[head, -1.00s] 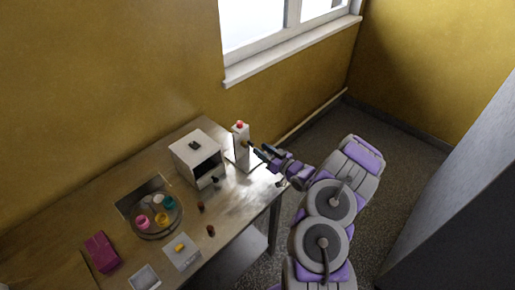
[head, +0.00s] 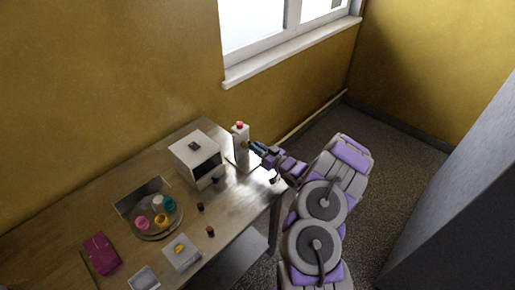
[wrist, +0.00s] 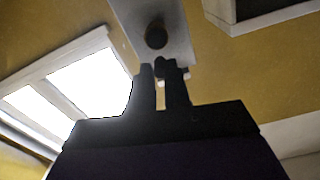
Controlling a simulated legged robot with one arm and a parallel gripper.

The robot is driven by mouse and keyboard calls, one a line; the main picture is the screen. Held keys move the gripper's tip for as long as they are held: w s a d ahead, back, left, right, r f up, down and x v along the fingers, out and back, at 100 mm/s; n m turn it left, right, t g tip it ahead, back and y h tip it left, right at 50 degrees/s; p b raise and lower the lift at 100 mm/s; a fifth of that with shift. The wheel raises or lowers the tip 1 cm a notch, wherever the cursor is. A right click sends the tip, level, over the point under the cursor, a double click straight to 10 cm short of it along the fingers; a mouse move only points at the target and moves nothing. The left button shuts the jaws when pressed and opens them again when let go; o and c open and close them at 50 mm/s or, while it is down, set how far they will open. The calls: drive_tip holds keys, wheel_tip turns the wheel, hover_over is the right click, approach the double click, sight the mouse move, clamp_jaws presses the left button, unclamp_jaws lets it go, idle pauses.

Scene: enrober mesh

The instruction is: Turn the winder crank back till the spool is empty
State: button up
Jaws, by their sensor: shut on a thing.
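The winder (head: 240,134) is a pale upright housing with a red top, at the right end of the bench in the head view. In the wrist view its grey face (wrist: 178,32) carries a dark round hub (wrist: 156,38). My gripper (head: 252,146) reaches the winder's right side. In the wrist view my gripper (wrist: 161,72) is shut on a small dark piece, the crank handle (wrist: 162,65), just below the hub in the picture. The fingers hide most of the handle. The spool and any winding on it cannot be made out.
A white box with a dark front opening (head: 207,170) stands left of the winder. A round tray (head: 149,234) holds several coloured jars. Two small brown pieces (head: 210,231), a maroon item (head: 101,253) and a white block (head: 182,254) lie along the bench. A window is behind.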

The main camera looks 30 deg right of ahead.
drive_tip(key=shift+a, duration=0.3)
clamp_jaws()
drive_tip(key=shift+s+r+n, duration=0.1)
drive_tip(key=shift+n, duration=0.4)
